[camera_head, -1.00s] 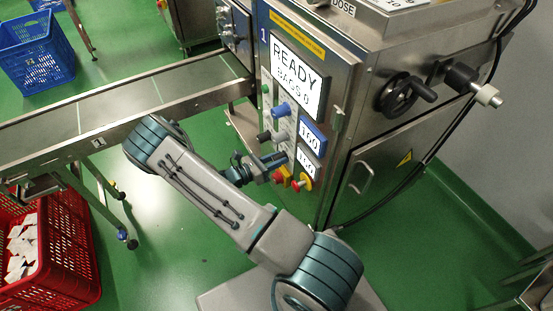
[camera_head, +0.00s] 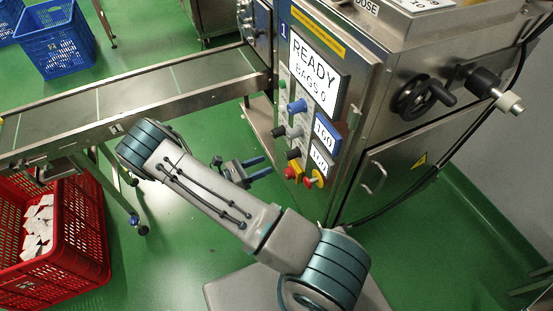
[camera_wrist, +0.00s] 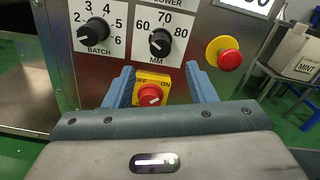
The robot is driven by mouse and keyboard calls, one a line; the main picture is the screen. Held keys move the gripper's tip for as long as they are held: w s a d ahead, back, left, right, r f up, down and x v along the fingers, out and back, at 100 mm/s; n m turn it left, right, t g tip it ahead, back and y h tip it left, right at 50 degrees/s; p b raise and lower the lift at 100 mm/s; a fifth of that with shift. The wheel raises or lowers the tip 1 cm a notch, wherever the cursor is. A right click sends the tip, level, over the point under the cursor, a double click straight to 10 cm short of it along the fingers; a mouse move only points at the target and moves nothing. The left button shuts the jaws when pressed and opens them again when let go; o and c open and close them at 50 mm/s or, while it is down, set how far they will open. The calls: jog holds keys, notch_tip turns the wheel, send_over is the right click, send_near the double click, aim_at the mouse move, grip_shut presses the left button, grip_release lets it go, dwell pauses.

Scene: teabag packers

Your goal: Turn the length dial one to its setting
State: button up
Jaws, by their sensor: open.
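The length dial, a black knob (camera_wrist: 160,42) marked MM with 60, 70 and 80 around it, is on the steel control panel in the wrist view. Its exact pointer reading is hard to tell. In the head view it appears to be the lower black knob (camera_head: 293,154). My gripper (camera_head: 263,167) is open and empty, left of the panel and clear of it. In the wrist view my two blue fingers (camera_wrist: 162,76) stand below the dial, either side of the red ON/OFF switch (camera_wrist: 150,93), without visible contact.
A black BATCH dial (camera_wrist: 94,32) is left of the length dial; a red emergency button (camera_wrist: 229,60) on yellow is right. The display (camera_head: 314,75) reads READY, BAGS 0. A conveyor (camera_head: 140,95) runs left; a red crate (camera_head: 75,275) stands below it.

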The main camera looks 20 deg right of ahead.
jog(key=shift+s+a, duration=0.1)
jog(key=shift+a, duration=1.55)
